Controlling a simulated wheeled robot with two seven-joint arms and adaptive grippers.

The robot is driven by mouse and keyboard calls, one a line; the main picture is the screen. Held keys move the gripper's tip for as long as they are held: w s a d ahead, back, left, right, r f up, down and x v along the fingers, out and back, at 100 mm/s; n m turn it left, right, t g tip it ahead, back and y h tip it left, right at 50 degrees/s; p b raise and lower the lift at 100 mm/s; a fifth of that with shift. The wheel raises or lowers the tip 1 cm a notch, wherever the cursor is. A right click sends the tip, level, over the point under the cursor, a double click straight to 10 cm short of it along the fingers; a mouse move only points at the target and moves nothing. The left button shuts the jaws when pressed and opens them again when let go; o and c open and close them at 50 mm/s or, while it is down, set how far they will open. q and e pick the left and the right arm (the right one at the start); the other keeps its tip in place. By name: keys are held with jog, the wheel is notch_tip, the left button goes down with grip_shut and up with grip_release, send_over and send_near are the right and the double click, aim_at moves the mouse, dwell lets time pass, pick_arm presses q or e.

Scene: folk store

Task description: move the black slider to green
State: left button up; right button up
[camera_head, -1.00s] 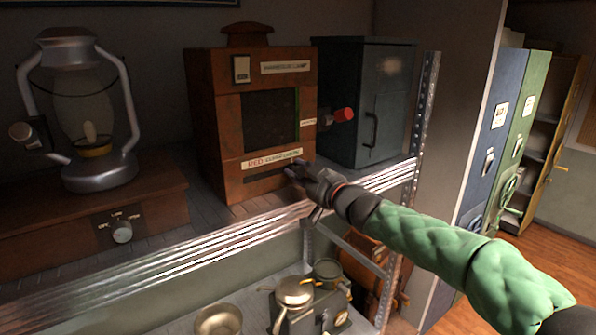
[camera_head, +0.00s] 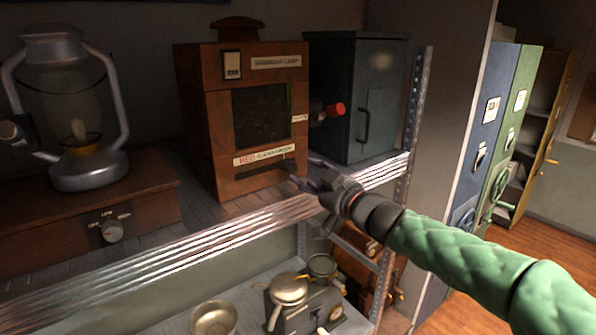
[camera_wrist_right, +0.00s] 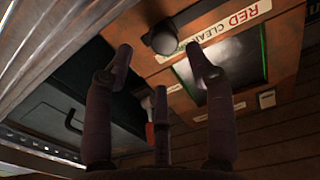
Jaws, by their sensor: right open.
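The black slider is a round dark knob (camera_wrist_right: 163,38) in the right wrist view, at the end of the label strip (camera_wrist_right: 215,35) away from the word RED. In the head view the strip (camera_head: 264,155) is on the front of a red-brown wooden lamp box (camera_head: 218,140), above a dark slot. The slider (camera_head: 289,165) shows only as a small dark shape at the slot's right end. My right gripper (camera_head: 306,171) is open and empty, just right of and in front of that end. In the wrist view its fingers (camera_wrist_right: 159,53) are spread, with the knob beyond them, apparently apart.
A lantern (camera_head: 85,120) on a wooden base with a dial (camera_head: 112,232) stands left. The metal shelf edge (camera_head: 180,255) runs below, with pots (camera_head: 288,290) underneath.

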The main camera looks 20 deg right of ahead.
jog(key=v, duration=0.5)
jog(key=shift+s+d, duration=0.1)
jog(key=shift+s, duration=0.2)
jog(key=shift+w, duration=0.1)
jog(key=w+a+f+m+g+h+b, duration=0.15)
jog(key=f+b, duration=0.35)
jog(key=f, duration=1.3)
jog(key=a+f+m+g+b, duration=0.1)
jog(key=a+f+g+b, duration=0.3)
jog(key=f, duration=1.4)
jog(key=a+f+m+g+b, duration=0.2)
jog(key=f+b, duration=0.3)
jog(key=f, duration=1.3)
jog(key=s+a+f+g+b, duration=0.1)
jog(key=s+f+b, duration=0.25)
jog(key=f, duration=0.45)
jog(key=s+a+f+m+g+b, duration=0.15)
jog(key=s+f, duration=0.25)
jog(key=f, duration=0.5)
jog(key=s+a+f+g+b, duration=0.1)
jog(key=s+f+b, duration=0.25)
jog(key=f, duration=0.45)
jog(key=s+a+f+g+b, duration=0.3)
jog(key=s+f+g+b, duration=0.2)
jog(key=s+f, duration=1.2)
jog(key=shift+s+g+h+b, duration=0.3)
jog(key=shift+s+h, duration=0.05)
